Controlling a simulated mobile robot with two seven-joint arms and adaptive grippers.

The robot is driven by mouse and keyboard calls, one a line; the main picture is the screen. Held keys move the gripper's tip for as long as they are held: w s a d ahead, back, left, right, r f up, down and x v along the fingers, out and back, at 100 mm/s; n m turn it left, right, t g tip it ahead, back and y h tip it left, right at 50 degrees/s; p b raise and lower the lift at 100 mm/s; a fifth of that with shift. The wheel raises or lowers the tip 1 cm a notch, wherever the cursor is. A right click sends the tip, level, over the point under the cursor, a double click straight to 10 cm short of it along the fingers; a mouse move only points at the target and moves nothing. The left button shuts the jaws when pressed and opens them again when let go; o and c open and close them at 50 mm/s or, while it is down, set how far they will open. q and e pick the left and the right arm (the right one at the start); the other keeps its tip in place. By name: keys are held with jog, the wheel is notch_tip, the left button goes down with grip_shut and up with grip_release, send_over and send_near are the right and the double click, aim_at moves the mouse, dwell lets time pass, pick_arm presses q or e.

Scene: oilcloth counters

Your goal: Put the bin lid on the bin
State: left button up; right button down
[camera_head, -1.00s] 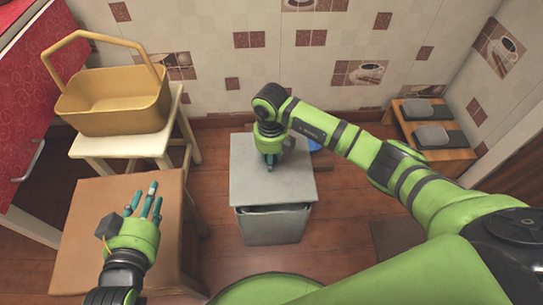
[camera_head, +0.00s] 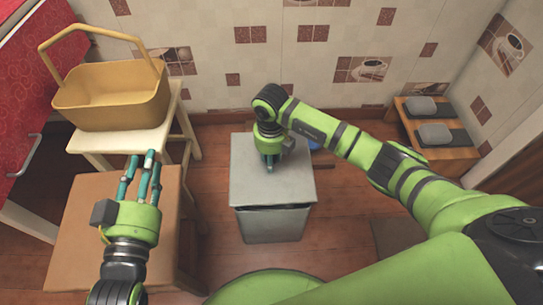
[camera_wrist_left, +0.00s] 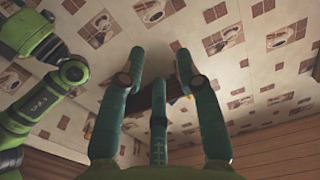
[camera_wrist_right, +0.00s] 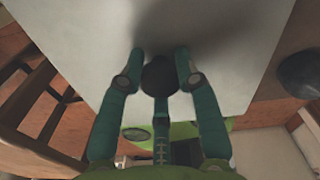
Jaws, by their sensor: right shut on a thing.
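The grey bin lid (camera_head: 292,182) lies flat over the top of the grey bin (camera_head: 274,225) on the floor in the middle of the head view. A dark gap shows under the lid's front edge. My right gripper (camera_head: 269,163) points down at the lid and is shut on its dark knob (camera_wrist_right: 160,75), which shows between the fingers in the right wrist view. The lid's pale top (camera_wrist_right: 215,60) fills much of that view. My left gripper (camera_head: 140,165) is open and empty above the brown stool, with its fingers spread in the left wrist view (camera_wrist_left: 160,75).
A brown stool (camera_head: 75,230) stands at the left, with a cream stool (camera_head: 105,140) holding a yellow basket (camera_head: 115,100) behind it. A low wooden rack (camera_head: 445,150) with grey shoes stands at the back right.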

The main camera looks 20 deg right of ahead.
jog(key=shift+f+b, duration=0.4)
jog(key=shift+f, duration=0.15)
jog(key=shift+f+b, duration=0.35)
jog(key=shift+f, duration=0.15)
jog(key=shift+f+b, duration=0.45)
jog(key=shift+f, duration=0.2)
pick_arm(q)
jog(key=s+d+r+m+t+h, duration=0.1)
jog(key=s+r+t+h, duration=0.2)
jog(key=r, duration=0.4)
jog(key=s+r+m+t+h, duration=0.2)
jog(key=s+r+t+h, duration=0.2)
jog(key=r, duration=0.3)
jog(key=shift+s+d+r+t+h+b, duration=0.15)
jog(key=shift+s+d+t+h+b, duration=0.15)
jog(key=shift+s+d+h+b, duration=0.15)
pick_arm(e)
jog(key=shift+f, duration=0.5)
